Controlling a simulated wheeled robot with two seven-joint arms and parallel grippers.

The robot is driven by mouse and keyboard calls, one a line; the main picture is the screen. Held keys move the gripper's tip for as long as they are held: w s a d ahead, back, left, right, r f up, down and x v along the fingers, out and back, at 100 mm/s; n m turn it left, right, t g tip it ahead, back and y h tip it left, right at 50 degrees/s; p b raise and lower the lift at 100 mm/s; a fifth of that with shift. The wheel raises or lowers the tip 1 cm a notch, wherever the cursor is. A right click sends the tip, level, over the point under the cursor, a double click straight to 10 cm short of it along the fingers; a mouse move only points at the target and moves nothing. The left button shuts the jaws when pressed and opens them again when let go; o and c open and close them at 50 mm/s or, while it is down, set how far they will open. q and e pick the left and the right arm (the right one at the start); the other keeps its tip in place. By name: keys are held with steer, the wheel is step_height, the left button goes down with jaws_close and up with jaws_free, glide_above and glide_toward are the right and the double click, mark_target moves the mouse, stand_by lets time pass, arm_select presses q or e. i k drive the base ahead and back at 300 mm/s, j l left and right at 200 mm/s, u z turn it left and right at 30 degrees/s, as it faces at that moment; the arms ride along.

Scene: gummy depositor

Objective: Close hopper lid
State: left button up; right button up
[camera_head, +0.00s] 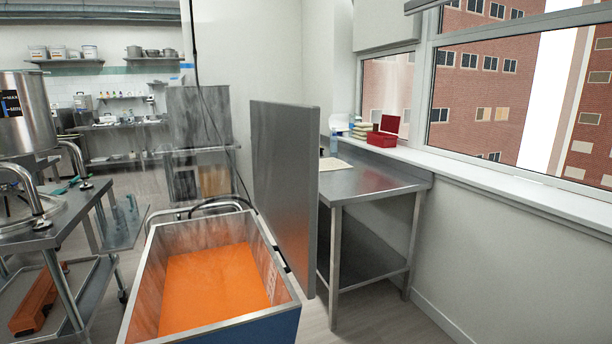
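The hopper (136,290) is an open rectangular metal box with a blue outer front, at the bottom centre of the head view. Orange material (215,285) covers its floor. The hopper lid (284,190) is a flat grey metal panel. It stands nearly upright along the hopper's right edge, so the hopper is open. Dark hinge parts show at the lid's lower edge. Neither of my grippers is in view.
A steel table (375,186) stands to the right, behind the lid, below the window sill. A red box (383,132) sits by the window. Steel carts with a large pot (25,125) stand at left. A dark cable hangs behind the hopper.

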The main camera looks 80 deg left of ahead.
mark_target(292, 219)
steer(key=i+u, duration=0.25)
steer(key=u, duration=0.15)
steer(key=i+u, duration=0.35)
steer(key=i+l+u, duration=0.1)
steer(key=u, duration=0.3)
steer(key=i+u, duration=0.1)
steer(key=u, duration=0.35)
steer(key=i+j+u, duration=0.1)
steer(key=u, duration=0.35)
steer(key=i+u, duration=0.2)
steer(key=u, duration=0.3)
steer(key=i+l+u, duration=0.1)
steer(key=u, duration=0.35)
steer(key=i+l+u, duration=0.1)
steer(key=u, duration=0.35)
steer(key=l+u, duration=0.2)
steer(key=u, duration=0.25)
steer(key=i, duration=0.1)
